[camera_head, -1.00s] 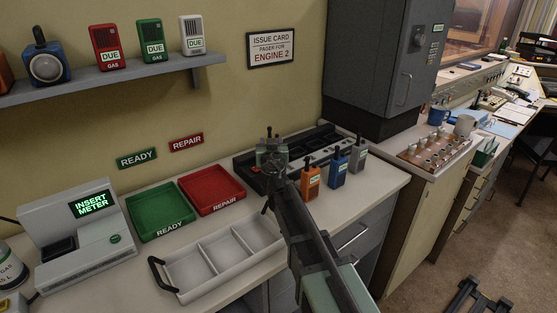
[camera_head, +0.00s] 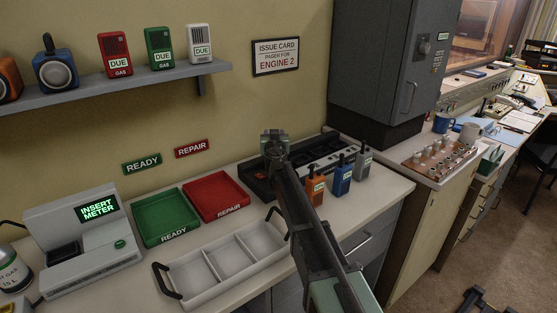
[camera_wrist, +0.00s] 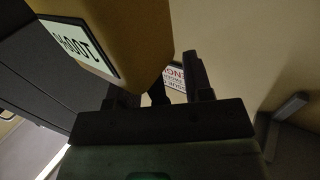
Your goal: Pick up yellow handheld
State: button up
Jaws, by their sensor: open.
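The yellow handheld (camera_wrist: 125,35) fills the upper left of the wrist view, very close, with a white label with dark letters on its face. A short dark stub below it, perhaps its antenna, shows between the fingers. My gripper (camera_wrist: 155,88) is open, its fingers on either side of that stub; I cannot tell whether they touch it. In the head view my gripper (camera_head: 274,143) is above the left part of the dark charger tray (camera_head: 258,183). I cannot make out the yellow handheld there; my gripper and arm may hide it.
Orange (camera_head: 315,189), blue (camera_head: 342,178) and grey (camera_head: 363,162) handhelds stand at the charger's front. A divided white tray (camera_head: 178,294), green tray (camera_head: 166,214), red tray (camera_head: 216,194) and meter console (camera_head: 85,240) lie left. A grey cabinet (camera_head: 385,75) stands right.

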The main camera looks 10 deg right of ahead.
grip_shut()
dwell(0.4)
